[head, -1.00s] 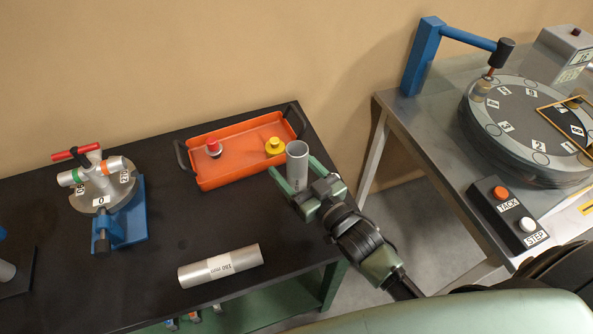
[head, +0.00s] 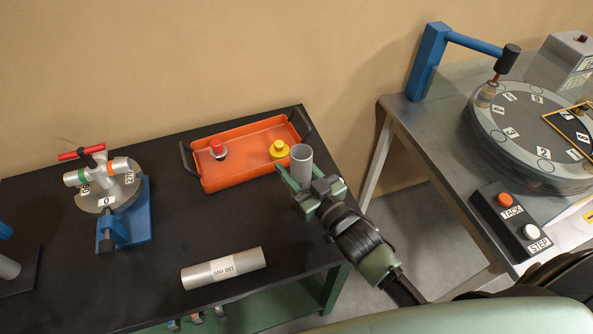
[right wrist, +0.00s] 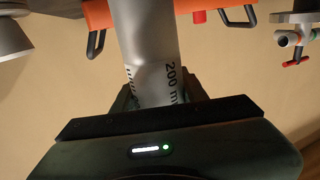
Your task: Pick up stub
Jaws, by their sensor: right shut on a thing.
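An upright grey metal tube stub (head: 301,158) stands at the right end of the black table, just right of the orange tray. My right gripper (head: 299,180) is shut on it, with one finger on each side. In the right wrist view the stub (right wrist: 147,45) rises between the fingers and reads "200 mm". Its lower end is hidden behind the gripper in the head view, so I cannot tell whether it touches the table. A second grey tube (head: 205,274), marked "180 mm", lies on its side near the table's front. My left gripper is not in view.
The orange tray (head: 235,178) holds a red-topped piece (head: 217,147) and a yellow piece (head: 279,149). A blue-based fixture (head: 138,212) with a red handle stands at left. A metal bench with a round numbered turntable (head: 533,122) and button box (head: 512,219) stands right, across a gap.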

